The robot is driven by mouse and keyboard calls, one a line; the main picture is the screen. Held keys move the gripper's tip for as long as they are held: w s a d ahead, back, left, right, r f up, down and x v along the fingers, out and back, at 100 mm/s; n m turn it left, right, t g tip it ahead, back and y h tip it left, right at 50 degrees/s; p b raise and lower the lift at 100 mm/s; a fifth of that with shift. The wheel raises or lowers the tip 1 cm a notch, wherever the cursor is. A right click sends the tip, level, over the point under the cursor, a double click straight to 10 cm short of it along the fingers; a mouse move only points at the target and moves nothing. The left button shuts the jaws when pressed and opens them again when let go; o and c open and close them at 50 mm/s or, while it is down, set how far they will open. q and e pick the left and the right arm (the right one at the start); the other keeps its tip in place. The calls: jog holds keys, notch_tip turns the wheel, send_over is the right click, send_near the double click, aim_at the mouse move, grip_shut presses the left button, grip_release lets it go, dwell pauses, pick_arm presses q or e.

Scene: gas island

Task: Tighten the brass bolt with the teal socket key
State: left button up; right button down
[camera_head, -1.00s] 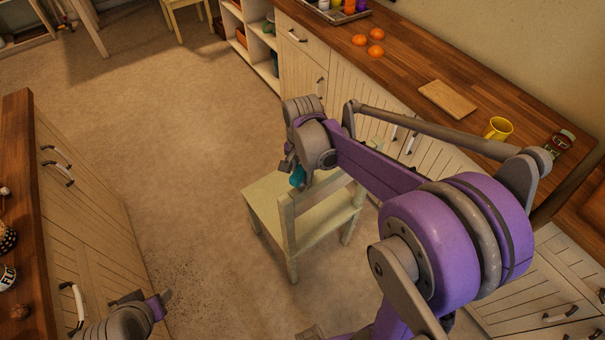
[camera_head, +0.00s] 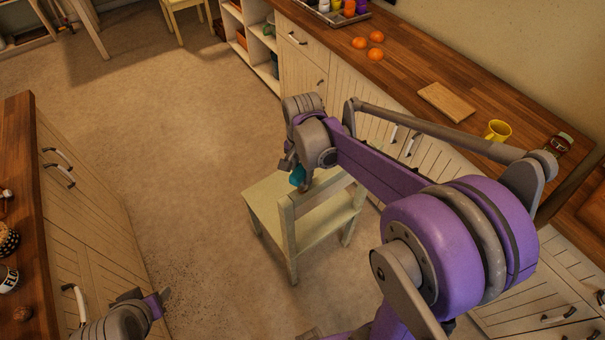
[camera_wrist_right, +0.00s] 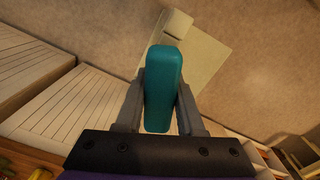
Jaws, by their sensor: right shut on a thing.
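The teal socket key (camera_wrist_right: 162,85) is in my right gripper (camera_wrist_right: 162,122), with one finger on each side of it in the right wrist view. In the head view the right gripper (camera_head: 290,165) hangs over the pale wooden chair (camera_head: 322,213), and a small teal part of the key (camera_head: 297,176) shows below it. The key's lower end is hidden. I cannot make out the brass bolt in either view. My left gripper (camera_head: 150,303) shows in part at the bottom left, and its jaws are too unclear to read.
A wooden counter (camera_head: 412,48) on the right holds oranges, a board (camera_head: 447,100), a yellow mug (camera_head: 498,130) and a jar. Another counter (camera_head: 18,150) stands on the left. The floor (camera_head: 165,130) between them is mostly open, with the chair standing on it.

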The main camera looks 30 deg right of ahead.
pick_arm(q)
jog(key=shift+w+r+p, duration=0.3)
jog(key=shift+r+p, duration=0.05)
jog(key=shift+r, duration=0.2)
jog(key=shift+w+r+p, duration=0.3)
jog(key=shift+r+p, duration=0.05)
jog(key=shift+r, duration=0.2)
pick_arm(e)
jog(key=shift+r, duration=1.7)
pick_arm(q)
jog(key=shift+s, duration=0.15)
pick_arm(e)
jog(key=shift+s+f, duration=0.1)
jog(key=shift+s, duration=0.05)
